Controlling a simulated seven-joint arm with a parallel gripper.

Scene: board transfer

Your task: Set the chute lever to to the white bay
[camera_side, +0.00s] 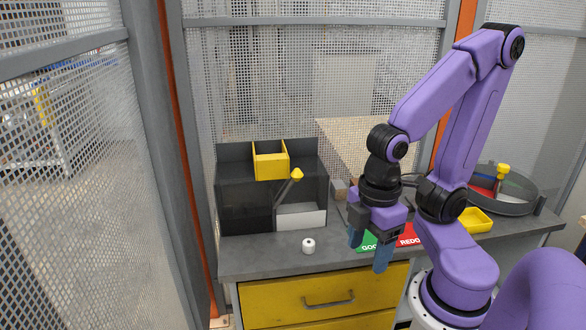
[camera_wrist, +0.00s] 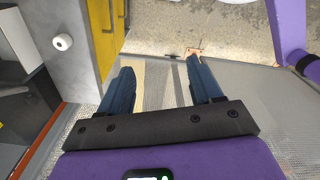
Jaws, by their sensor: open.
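A dark chute box (camera_side: 232,190) stands at the back left of the grey bench, with a yellow hopper (camera_side: 270,166) on top. The chute lever (camera_side: 297,175) has a yellow knob and a grey shaft that leans up to the right. The white bay (camera_side: 302,217) is the lower right opening; a black bay (camera_side: 245,217) is to its left. My gripper (camera_side: 369,257) is open and empty, pointing down near the bench's front edge, well right of the lever and apart from it. Its blue fingers also show in the wrist view (camera_wrist: 160,68), where the lever knob is not visible.
Green and red labelled areas lie behind my gripper. A yellow tray (camera_side: 475,220) and a round grey dish (camera_side: 512,205) are at right. Yellow drawers (camera_side: 322,300) are below.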

